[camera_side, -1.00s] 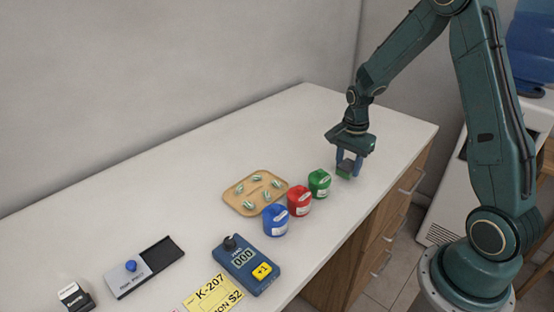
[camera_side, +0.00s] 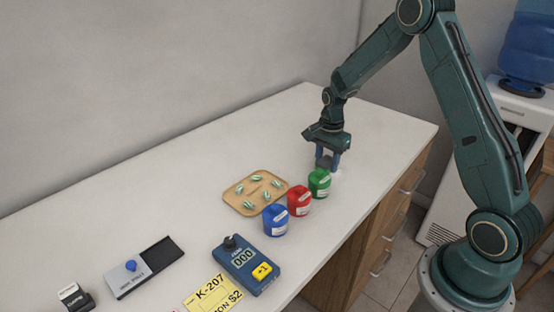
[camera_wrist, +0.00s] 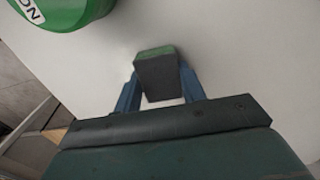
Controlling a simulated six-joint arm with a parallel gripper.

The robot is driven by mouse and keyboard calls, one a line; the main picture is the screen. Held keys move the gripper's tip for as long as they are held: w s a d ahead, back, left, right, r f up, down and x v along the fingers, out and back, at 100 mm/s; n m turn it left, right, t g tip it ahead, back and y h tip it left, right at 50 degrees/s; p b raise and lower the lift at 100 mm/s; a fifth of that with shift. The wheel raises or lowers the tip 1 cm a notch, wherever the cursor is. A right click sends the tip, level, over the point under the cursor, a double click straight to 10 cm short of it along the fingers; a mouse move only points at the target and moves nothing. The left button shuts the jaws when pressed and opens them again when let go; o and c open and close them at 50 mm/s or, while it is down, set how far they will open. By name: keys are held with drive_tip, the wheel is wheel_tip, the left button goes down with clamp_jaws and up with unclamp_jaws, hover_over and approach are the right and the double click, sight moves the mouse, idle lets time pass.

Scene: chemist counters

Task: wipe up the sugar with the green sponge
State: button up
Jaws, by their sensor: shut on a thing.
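The green sponge (camera_wrist: 157,73) shows in the wrist view as a block with a green top edge and a dark grey face. My gripper (camera_wrist: 160,88) is shut on it, one blue finger on each side. In the side view my gripper (camera_side: 327,163) is low over the white counter (camera_side: 386,146), just behind the green jar (camera_side: 319,182), and the sponge is mostly hidden there. I cannot tell whether the sponge touches the counter. I cannot make out the sugar against the white surface.
A red jar (camera_side: 299,201) and a blue jar (camera_side: 276,220) stand in line with the green one. A tan tray (camera_side: 237,195) with several capsules lies to the left. A blue device (camera_side: 245,265) is nearer. The counter's far end is clear.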

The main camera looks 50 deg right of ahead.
sight(344, 181)
drive_tip(key=shift+s, duration=3.5)
drive_tip(key=shift+a, duration=0.4)
drive_tip(key=shift+w+a, duration=0.15)
drive_tip(key=shift+w, duration=3.35)
drive_tip(key=shift+s, duration=3.35)
drive_tip(key=shift+s+r, duration=0.15)
wheel_tip(344, 181, up, 8)
